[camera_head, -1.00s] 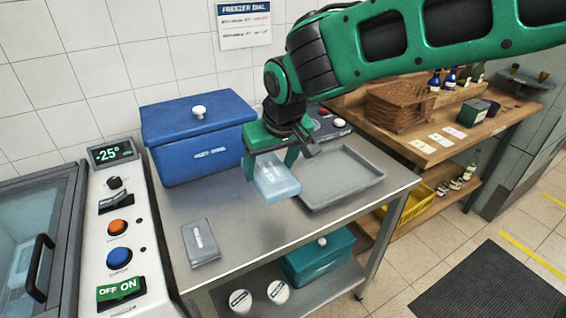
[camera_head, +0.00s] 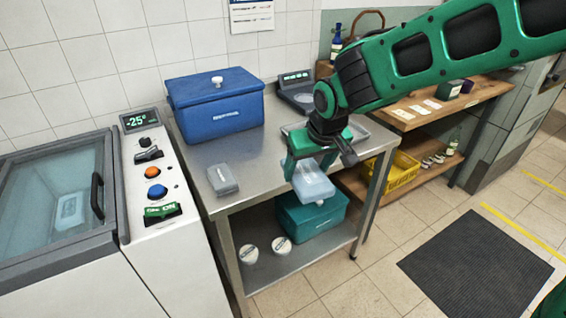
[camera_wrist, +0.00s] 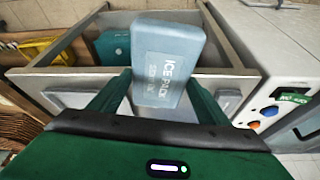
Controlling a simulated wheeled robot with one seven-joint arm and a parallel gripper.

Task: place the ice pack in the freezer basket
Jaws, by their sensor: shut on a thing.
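My gripper (camera_head: 312,172) is shut on the ice pack (camera_head: 314,187), a pale blue block. It holds the pack in the air at the front edge of the steel table, with the lower shelf and teal box behind it in the head view. In the wrist view the ice pack (camera_wrist: 168,62) sits between my fingers with its "ICE PACK" lettering showing. The chest freezer (camera_head: 60,196) stands at the left with its glass lid closed. A whitish shape shows dimly through the glass; I cannot tell whether it is the basket.
The steel table (camera_head: 215,150) carries a blue cooler box (camera_head: 216,105), a small grey case (camera_head: 222,180) and a partly hidden tray. The freezer's control panel (camera_head: 152,180) reads -25°. A teal box (camera_head: 310,218) and two round tubs are on the lower shelf. A dark mat (camera_head: 476,262) lies right.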

